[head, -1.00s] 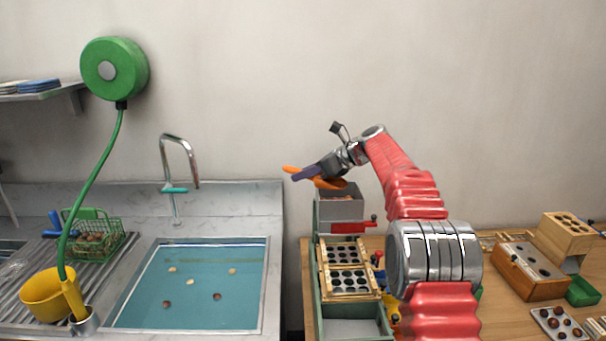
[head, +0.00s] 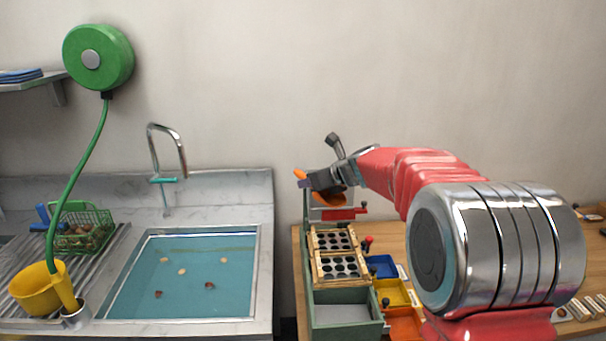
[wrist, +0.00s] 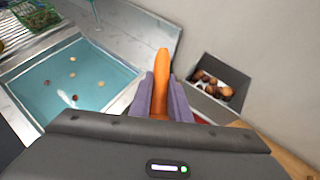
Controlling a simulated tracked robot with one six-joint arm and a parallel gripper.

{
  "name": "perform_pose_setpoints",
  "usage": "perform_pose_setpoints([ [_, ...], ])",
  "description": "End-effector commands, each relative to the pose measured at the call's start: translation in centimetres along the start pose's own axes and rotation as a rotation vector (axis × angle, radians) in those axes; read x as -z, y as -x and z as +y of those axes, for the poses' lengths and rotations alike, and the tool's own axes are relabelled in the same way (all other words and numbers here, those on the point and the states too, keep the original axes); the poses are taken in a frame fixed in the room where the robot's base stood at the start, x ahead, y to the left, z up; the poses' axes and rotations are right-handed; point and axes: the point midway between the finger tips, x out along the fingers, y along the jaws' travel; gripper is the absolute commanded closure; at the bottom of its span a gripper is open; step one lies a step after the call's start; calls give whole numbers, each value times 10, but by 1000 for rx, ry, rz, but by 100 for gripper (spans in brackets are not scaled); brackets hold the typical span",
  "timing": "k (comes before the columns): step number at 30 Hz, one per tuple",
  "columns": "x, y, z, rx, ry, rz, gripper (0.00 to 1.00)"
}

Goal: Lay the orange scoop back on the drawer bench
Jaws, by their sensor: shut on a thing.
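My gripper (head: 312,184) is shut on the orange scoop (head: 332,199), held up at the back of the wooden bench (head: 392,240) on the right. The scoop's handle end sticks out past the fingers to the upper left. Its rounded bowl hangs below the gripper and is partly hidden. In the wrist view the purple fingers of my gripper (wrist: 165,103) clasp the orange handle (wrist: 162,68); the bowl is hidden there.
A grey box of chestnuts (wrist: 231,80) is right of the fingers. A holed wooden tray (head: 338,241) and green drawer (head: 343,313) stand in front, beside blue (head: 381,266) and yellow (head: 393,292) bins. The water-filled sink (head: 190,265) lies left.

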Motion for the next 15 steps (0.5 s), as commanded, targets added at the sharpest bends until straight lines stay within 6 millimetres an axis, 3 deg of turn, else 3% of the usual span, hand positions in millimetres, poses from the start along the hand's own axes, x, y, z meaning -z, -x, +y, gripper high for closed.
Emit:
perform_pose_setpoints([
  [15, 59, 47, 1, 334, -207, 0, 100],
])
